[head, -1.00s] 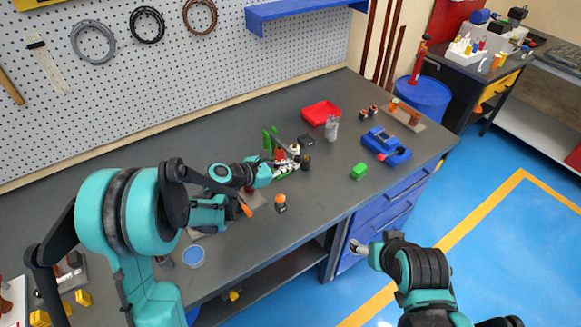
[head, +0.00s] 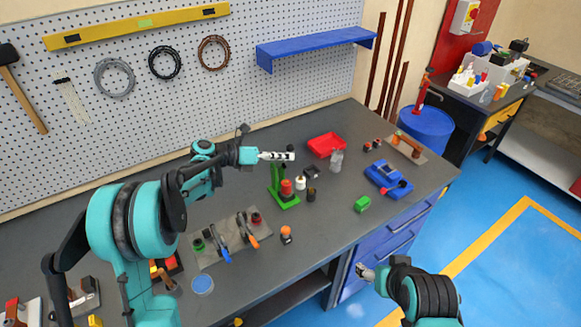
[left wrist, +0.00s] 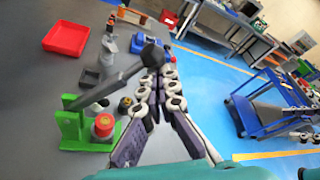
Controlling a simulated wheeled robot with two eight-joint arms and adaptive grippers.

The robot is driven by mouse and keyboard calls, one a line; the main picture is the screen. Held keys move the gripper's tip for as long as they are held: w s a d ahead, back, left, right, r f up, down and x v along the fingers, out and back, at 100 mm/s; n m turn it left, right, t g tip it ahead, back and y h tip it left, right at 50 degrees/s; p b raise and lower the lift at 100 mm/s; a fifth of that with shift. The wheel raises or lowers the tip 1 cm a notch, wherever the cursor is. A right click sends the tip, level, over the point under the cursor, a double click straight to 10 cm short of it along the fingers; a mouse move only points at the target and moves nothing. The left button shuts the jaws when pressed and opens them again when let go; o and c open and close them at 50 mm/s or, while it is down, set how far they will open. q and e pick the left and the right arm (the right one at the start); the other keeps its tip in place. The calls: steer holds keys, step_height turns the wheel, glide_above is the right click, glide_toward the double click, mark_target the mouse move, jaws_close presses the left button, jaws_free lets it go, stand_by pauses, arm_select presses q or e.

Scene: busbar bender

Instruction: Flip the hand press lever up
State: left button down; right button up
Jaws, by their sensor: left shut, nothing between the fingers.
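The hand press is a small green frame (head: 283,198) on the bench, with a red cylinder (head: 286,187) at its base. In the left wrist view, its green post (left wrist: 72,128) stands at left. Its grey lever (left wrist: 115,83) slants up from the post to a dark ball knob (left wrist: 153,54), which appears just beyond my fingertips; I cannot tell if they touch. My left gripper (head: 291,156) is shut and empty, above the press; its fingers also show in the left wrist view (left wrist: 158,82). My right gripper (head: 362,271) hangs beyond the bench's front edge, too small to read.
A plate with toggle clamps (head: 232,238) lies front left. The pegboard (head: 200,100) stands behind.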

arm_select(q)
steer(key=w+a+r+n+p, duration=0.1)
steer(key=w+a+r+p, duration=0.1)
steer(key=w+a, duration=0.5)
steer(key=w+r, duration=0.1)
steer(key=w, duration=0.1)
steer(key=shift+w+r+h, duration=0.2)
steer(key=shift+w+h, duration=0.1)
steer(key=shift+w, duration=0.05)
steer(key=shift+w+a+r, duration=0.1)
steer(key=shift+a, duration=0.1)
steer(key=shift+d, duration=0.1)
